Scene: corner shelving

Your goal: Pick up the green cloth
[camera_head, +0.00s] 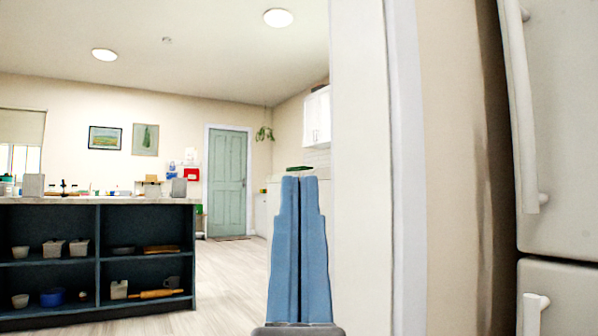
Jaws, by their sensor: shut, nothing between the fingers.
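My gripper (300,180) points upward in the picture at the centre right, its two blue fingers pressed together and empty. A small flat dark green thing (300,168) shows just above the fingertips, seemingly on a far pale surface. It may be the green cloth, but it is too small to tell, and my fingers may hide part of the area below it.
A dark open shelf unit (98,258) with bowls and a rolling pin stands left. A pale wall edge (360,200) and a fridge (560,130) are close on the right. Light wooden floor (230,275) lies clear between, leading to a green door (227,183).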

